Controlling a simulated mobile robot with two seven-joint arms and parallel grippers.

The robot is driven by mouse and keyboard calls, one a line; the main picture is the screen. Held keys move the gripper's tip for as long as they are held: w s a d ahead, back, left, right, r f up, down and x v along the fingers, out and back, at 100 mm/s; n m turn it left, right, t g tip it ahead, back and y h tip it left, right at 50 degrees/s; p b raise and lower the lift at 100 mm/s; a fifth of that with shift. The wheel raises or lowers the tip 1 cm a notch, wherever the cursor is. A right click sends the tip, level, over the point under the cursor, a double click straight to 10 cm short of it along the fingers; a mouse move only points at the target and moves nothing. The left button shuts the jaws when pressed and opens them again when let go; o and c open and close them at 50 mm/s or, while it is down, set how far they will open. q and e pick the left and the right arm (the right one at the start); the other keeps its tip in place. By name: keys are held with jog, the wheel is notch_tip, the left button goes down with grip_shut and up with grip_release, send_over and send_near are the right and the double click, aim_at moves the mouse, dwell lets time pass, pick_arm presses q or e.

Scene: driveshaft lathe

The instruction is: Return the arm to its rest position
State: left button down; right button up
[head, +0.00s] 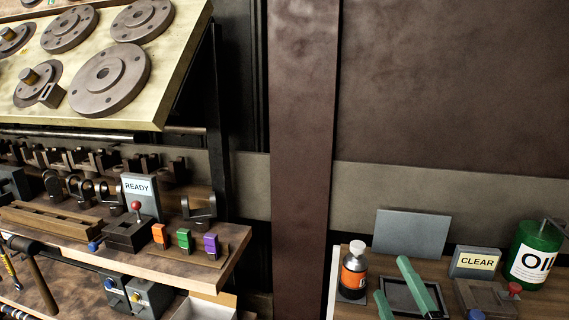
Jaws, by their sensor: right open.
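My right gripper (391,276) comes in from the bottom edge, over the right-hand bench. Its two teal fingers are spread apart, with nothing visible between them but a dark square tray (393,283) on the bench beyond. The rest of my right arm is below the picture. My left gripper is not in view.
On the right bench stand an orange-labelled bottle (354,273), a CLEAR sign (475,262), a red-knobbed grey block (488,297) and a green OIL can (533,258). A brown post (302,150) separates this bench from the left shelf (215,262), with its READY sign (139,190) and coloured blocks.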

jog(key=s+d+f+m+g+h, duration=0.1)
jog(key=s+f+m+g, duration=0.1)
jog(key=f, duration=0.3)
jog(key=s+d+f+m+g+h, duration=0.1)
jog(key=s+d+f+m+g, duration=0.1)
jog(key=f, duration=0.4)
jog(key=s+d+f+m+g+h, duration=0.1)
jog(key=s+d+f+m+g, duration=0.1)
jog(key=f+m+g, duration=0.2)
jog(key=shift+s+d+f+m+h, duration=0.1)
jog(key=shift+f+m+h, duration=0.2)
jog(key=shift+f+m, duration=0.45)
jog(key=s+a+f+m+g+y, duration=0.1)
jog(key=s+f+m+g, duration=0.3)
jog(key=s, duration=0.4)
jog(key=s+a+f+m+g+y, duration=0.1)
jog(key=s+f+g, duration=0.3)
jog(key=s+f, duration=0.35)
jog(key=w+a+f+t+y+p, duration=0.1)
jog(key=w+a+f+t, duration=0.3)
jog(key=f, duration=0.4)
jog(key=shift+w+f+t+y+p, duration=0.2)
jog(key=shift+f+t+y+p, duration=0.15)
jog(key=shift+t, duration=0.15)
